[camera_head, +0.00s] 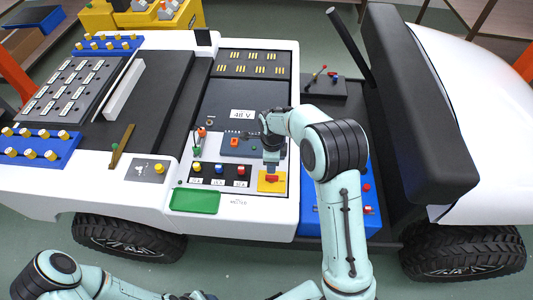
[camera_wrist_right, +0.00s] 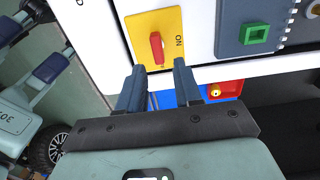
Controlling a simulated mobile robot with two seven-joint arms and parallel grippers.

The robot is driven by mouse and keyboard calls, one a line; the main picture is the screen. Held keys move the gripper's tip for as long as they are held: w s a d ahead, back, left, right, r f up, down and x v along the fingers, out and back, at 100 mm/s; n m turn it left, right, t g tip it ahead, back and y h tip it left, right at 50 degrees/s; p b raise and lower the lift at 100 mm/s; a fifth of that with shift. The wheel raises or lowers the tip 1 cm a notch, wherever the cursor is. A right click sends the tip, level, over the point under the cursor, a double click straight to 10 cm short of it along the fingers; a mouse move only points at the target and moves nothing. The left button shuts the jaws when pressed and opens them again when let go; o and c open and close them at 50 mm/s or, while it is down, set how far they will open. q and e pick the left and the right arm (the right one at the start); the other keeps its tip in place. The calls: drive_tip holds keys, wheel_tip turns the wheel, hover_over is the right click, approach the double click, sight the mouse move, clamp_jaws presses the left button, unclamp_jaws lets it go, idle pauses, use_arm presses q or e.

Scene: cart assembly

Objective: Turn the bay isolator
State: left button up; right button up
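The bay isolator is a yellow plate (camera_head: 264,187) with a red handle (camera_head: 272,178) at the front edge of the cart's middle panel. In the right wrist view the plate (camera_wrist_right: 170,22) has the word ON at its right side, and the red handle (camera_wrist_right: 156,47) stands nearly upright in the picture. My right gripper (camera_head: 271,166) is over the isolator. In the wrist view its two fingers (camera_wrist_right: 158,70) are apart, with the handle just beyond the gap and nothing held. My left arm is low at the left; its fingers cannot be made out clearly.
Beside the isolator are several coloured knobs (camera_head: 218,170) and a green tray (camera_head: 195,201). A grey unit with a green square button (camera_wrist_right: 255,34) is close by. A blue box (camera_head: 311,219) with red parts stands to the right. A black seat (camera_head: 412,120) is further right.

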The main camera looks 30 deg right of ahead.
sight(272, 176)
drive_tip(key=shift+s+f+b, duration=0.3)
drive_tip(key=shift+s+f, duration=0.2)
drive_tip(key=shift+f, duration=0.15)
wheel_tip(272, 176, down, 6)
drive_tip(key=shift+r+b, duration=0.25)
drive_tip(key=shift+b, duration=1)
drive_tip(key=shift+w+f, duration=0.15)
drive_tip(key=shift+f, duration=0.3)
drive_tip(key=shift+w, duration=0.1)
clamp_jaws()
drive_tip(key=n, duration=0.4)
drive_tip(key=shift+r, duration=0.1)
drive_tip(key=n, duration=0.5)
drive_tip(key=shift+n, duration=0.4)
drive_tip(key=n, duration=0.3)
drive_tip(key=shift+n, duration=0.3)
drive_tip(key=n, duration=0.4)
drive_tip(key=shift+n, duration=0.3)
use_arm(q)
drive_tip(key=s+f, duration=0.3)
drive_tip(key=f, duration=0.1)
drive_tip(key=shift+s+f, duration=0.25)
drive_tip(key=shift+s, duration=0.1)
use_arm(e)
drive_tip(key=shift+o, duration=1.2)
unclamp_jaws()
